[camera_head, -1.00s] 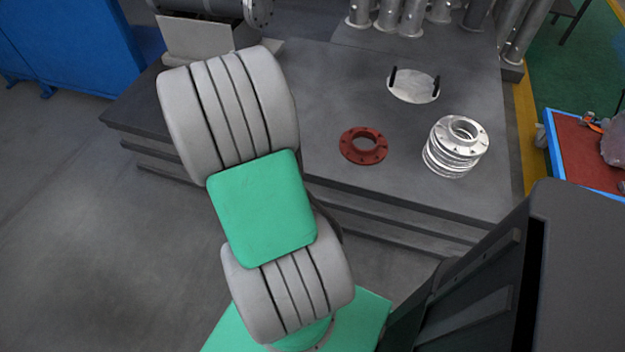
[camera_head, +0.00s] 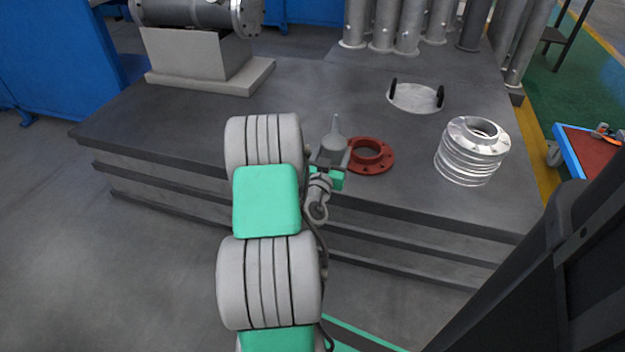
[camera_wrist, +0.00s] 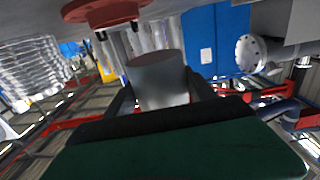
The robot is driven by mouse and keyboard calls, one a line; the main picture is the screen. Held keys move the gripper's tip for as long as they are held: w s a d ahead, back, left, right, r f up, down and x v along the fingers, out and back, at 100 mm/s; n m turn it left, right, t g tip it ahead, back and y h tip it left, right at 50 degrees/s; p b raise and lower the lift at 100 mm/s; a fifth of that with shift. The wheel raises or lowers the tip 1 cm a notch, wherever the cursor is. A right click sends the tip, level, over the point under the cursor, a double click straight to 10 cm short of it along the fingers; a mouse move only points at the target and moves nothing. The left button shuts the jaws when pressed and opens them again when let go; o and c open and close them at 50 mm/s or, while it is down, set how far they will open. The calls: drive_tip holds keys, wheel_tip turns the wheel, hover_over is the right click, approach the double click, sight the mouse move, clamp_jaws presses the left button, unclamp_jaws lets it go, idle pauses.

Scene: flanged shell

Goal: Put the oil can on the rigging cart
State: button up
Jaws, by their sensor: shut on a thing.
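The oil can (camera_head: 334,143) is grey with a pointed spout, and it stands out above my gripper (camera_head: 331,160) in the head view. My gripper is shut on it. In the wrist view the can's grey round body (camera_wrist: 158,78) sits between the two dark fingers. The can is held near the front edge of the grey platform, just left of the red flange; I cannot tell whether it touches the platform. The cart (camera_head: 590,152), with a red top and blue rim, is at the right edge, partly cut off and partly hidden by a dark part of my body.
The red flange (camera_head: 371,156) lies close to my gripper. A stack of silver flanges (camera_head: 472,152) and a round plate with two black handles (camera_head: 415,97) are on the stepped platform (camera_head: 440,205). A flanged pipe (camera_head: 200,12) and upright pipes (camera_head: 383,25) stand behind.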

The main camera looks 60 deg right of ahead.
drive_tip(key=w+f+b, duration=0.1)
drive_tip(key=w+f, duration=0.1)
drive_tip(key=w+f+b, duration=0.1)
drive_tip(key=w+f, duration=0.1)
drive_tip(key=w+d+f+b, duration=0.1)
drive_tip(key=w, duration=0.1)
drive_tip(key=shift+w+f, duration=0.1)
drive_tip(key=shift+f, duration=0.3)
drive_tip(key=shift+w+f+b, duration=0.25)
drive_tip(key=shift+f+b, duration=0.4)
drive_tip(key=shift+f, duration=0.45)
drive_tip(key=shift+w+f+b, duration=0.2)
drive_tip(key=shift+f+b, duration=0.45)
drive_tip(key=shift+f, duration=0.45)
drive_tip(key=o, duration=1.6)
drive_tip(key=shift+r, duration=0.1)
